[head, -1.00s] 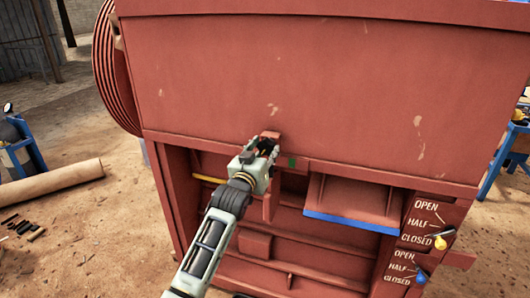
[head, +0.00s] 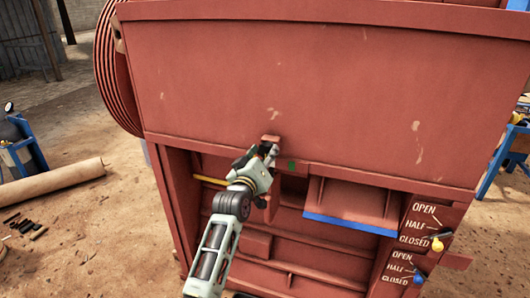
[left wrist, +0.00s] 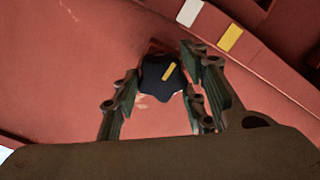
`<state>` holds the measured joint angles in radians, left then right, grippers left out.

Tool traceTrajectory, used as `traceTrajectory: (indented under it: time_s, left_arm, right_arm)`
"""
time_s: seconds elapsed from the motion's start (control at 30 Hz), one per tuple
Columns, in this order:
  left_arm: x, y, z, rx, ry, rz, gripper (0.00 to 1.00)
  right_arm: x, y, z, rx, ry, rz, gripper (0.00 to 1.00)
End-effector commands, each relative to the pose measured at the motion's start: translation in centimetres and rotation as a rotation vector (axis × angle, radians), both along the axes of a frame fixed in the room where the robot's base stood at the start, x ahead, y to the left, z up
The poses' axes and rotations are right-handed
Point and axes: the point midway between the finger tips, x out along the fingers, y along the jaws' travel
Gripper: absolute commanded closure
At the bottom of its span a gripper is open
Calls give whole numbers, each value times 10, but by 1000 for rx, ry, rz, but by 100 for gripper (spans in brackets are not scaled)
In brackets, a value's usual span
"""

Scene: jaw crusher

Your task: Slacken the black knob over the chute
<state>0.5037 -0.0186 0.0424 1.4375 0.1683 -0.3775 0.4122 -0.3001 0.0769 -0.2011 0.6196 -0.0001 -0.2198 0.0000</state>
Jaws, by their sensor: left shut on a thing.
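The black knob (left wrist: 160,78) shows in the left wrist view, star-shaped with a yellow mark on its face, set against the red crusher panel. My left gripper (left wrist: 158,82) has its fingers on both sides of the knob and is shut on it. In the head view my left gripper (head: 266,152) is at the lower edge of the big red panel, and it hides the knob there. The chute (head: 345,198), a red flap with a blue lower edge, is to the right of the gripper. My right gripper is not in view.
Two lever scales marked OPEN, HALF and CLOSED are at the right, with a yellow lever knob (head: 437,245) and a blue lever knob (head: 419,278). A green dot (head: 292,165) is right of the gripper. White and yellow marks (left wrist: 229,37) show on the red panel.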

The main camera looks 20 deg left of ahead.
Motion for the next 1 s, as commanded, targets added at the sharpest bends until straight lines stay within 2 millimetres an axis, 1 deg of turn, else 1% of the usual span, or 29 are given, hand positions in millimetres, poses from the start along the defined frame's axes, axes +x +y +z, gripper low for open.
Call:
traceTrajectory:
  time_s: [0.03, 0.6, 0.8, 1.0]
  left_arm:
    - [0, -2, 3, -51, 2, -3, 87]
    - [0, -1, 5, -586, 19, -2, 87]
    - [0, 0, 6, -744, 22, -1, 87]
    - [1, 0, 6, -862, 26, -2, 87]
  right_arm:
    - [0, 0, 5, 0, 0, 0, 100]
    - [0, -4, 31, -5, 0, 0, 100]
    - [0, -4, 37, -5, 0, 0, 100]
    - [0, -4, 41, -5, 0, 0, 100]
